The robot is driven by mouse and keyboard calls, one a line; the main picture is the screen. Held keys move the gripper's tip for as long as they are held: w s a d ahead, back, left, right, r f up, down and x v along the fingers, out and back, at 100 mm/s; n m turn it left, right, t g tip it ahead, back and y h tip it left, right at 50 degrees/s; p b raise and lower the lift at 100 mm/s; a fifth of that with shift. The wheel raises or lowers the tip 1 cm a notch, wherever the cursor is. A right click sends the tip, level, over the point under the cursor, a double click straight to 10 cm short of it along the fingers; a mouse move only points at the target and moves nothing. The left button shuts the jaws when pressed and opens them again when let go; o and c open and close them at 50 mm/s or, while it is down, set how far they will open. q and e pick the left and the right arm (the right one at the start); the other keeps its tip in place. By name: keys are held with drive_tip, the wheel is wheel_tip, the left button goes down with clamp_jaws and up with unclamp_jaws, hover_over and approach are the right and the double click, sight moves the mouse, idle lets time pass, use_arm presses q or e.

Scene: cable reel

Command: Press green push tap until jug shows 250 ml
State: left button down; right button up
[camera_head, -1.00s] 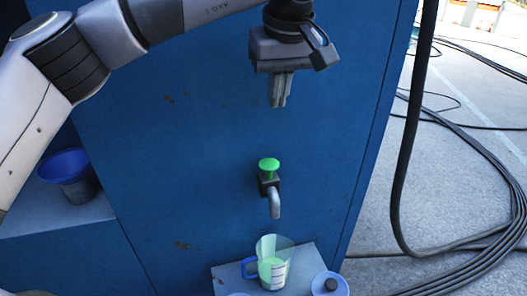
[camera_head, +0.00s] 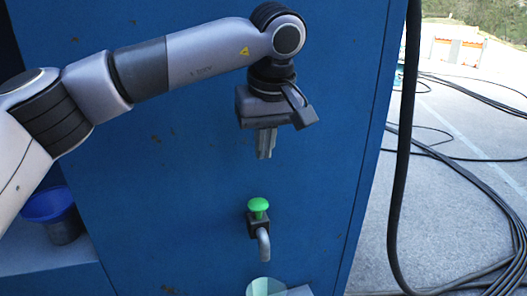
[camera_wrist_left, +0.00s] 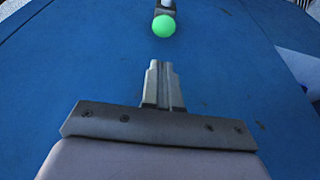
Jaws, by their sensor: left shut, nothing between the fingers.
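The green push tap (camera_head: 258,205) is a green mushroom button on a dark block with a grey curved spout, fixed to a blue panel. Its green button (camera_wrist_left: 163,26) also shows at the top of the left wrist view, beyond my fingertips. My left gripper (camera_head: 265,156) points down above the button, with a clear gap between them. It is shut and empty. The clear jug (camera_head: 266,287) stands below the spout; only its top shows at the bottom edge, so its marks and level are hidden. My right gripper is not seen.
A blue funnel-like bowl on a grey cup (camera_head: 58,212) stands on a ledge at the left. A thick black cable (camera_head: 404,150) hangs at the right, with more cables on the ground. The panel around the tap is clear.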

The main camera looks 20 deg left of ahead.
use_arm(q)
approach(260, 203)
drive_tip(key=x, duration=0.3)
drive_tip(key=w+x, duration=0.1)
drive_tip(key=x, duration=0.1)
drive_tip(key=shift+a, duration=0.35)
drive_tip(key=shift+f, duration=0.75)
drive_tip(key=shift+f+b, duration=0.55)
drive_tip(key=shift+f, duration=0.4)
drive_tip(key=shift+r, duration=0.1)
drive_tip(key=shift+s, duration=0.1)
drive_tip(key=shift+d, duration=0.1)
